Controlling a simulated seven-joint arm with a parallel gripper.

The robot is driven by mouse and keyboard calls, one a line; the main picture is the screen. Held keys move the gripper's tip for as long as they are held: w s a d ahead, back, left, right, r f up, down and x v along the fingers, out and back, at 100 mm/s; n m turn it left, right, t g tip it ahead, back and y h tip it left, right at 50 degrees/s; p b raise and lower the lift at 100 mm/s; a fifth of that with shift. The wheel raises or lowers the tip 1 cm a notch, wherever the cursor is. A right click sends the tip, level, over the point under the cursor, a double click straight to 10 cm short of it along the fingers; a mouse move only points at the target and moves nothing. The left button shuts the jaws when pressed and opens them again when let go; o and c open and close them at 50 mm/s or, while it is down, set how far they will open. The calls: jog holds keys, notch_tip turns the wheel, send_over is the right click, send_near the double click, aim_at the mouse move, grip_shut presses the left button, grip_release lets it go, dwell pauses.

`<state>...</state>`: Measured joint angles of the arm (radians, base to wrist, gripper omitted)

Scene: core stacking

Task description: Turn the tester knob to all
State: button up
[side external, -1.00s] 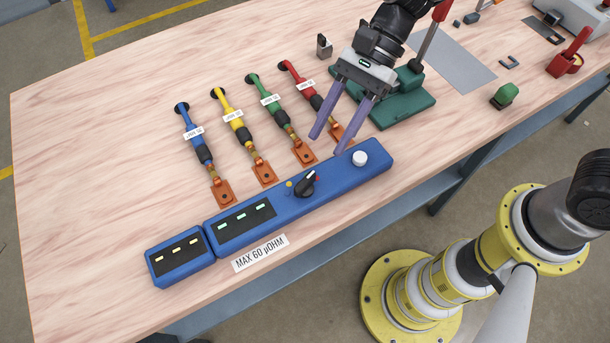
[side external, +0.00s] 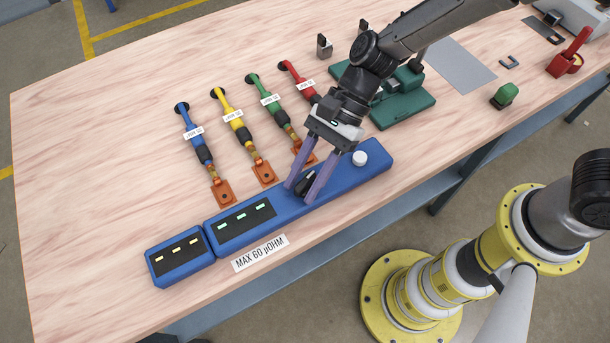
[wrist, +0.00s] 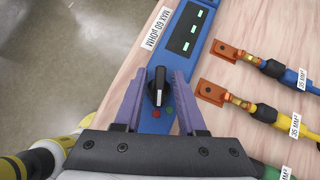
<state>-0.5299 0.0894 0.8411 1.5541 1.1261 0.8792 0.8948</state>
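The blue tester (side external: 344,178) lies along the front of the table with lit displays at its left part. Its black knob (side external: 306,184) sits near the middle and also shows in the wrist view (wrist: 158,86), where its white mark is visible. Red and green dots lie beside the knob in the wrist view. My gripper (side external: 299,194) is over the knob, with its purple fingers apart, one on each side. In the wrist view my gripper (wrist: 158,82) shows gaps between the fingers and the knob, so it is not gripping it.
Blue (side external: 196,143), yellow (side external: 231,124), green (side external: 271,104) and red (side external: 296,80) cables with copper lugs lie behind the tester. A white button (side external: 359,158) stands on the tester's right part. A green press (side external: 407,108) stands behind on the right. A small display box (side external: 180,264) adjoins the tester's left end.

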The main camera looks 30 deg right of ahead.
grip_shut()
jog(key=shift+n+g, duration=0.3)
jog(key=n+g+h, duration=0.1)
jog(key=n, duration=0.1)
jog(key=shift+n+g, duration=0.4)
jog(key=n+g+h, duration=0.2)
jog(key=n, duration=0.1)
jog(key=shift+n, duration=0.3)
jog(key=n+h, duration=0.2)
jog(key=n, duration=0.1)
jog(key=n+g+h, duration=0.1)
jog(key=n+h, duration=0.2)
jog(key=shift+n+g, duration=0.3)
jog(key=shift+r, duration=0.1)
jog(key=shift+o, duration=1)
grip_release()
